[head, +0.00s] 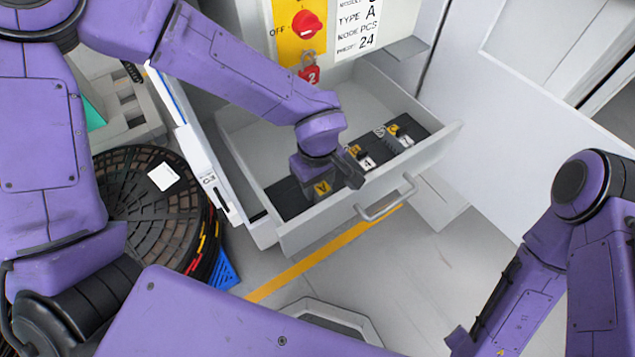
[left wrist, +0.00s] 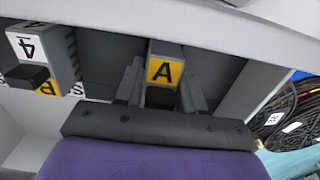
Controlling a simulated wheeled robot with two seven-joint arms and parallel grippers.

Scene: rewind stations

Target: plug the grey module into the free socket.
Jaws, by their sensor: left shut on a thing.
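A grey module (left wrist: 165,50) with a yellow label reading A shows in the left wrist view between the fingers of my left gripper (left wrist: 160,97), which is shut on it. I cannot tell whether the module is seated. Another grey module (left wrist: 45,57), marked 4 on white, sits beside it. My right gripper (head: 475,345) is at the lower right, partly cut off; its fingers are unclear.
The light grey drawer (head: 300,236) has a handle (head: 385,200) on its front. Another labelled module (head: 400,134) sits farther right. A red switch (head: 306,24) and red padlock (head: 310,72) are on the cabinet. Dark reels (head: 150,215) are stacked at left. Floor before the drawer is partly clear.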

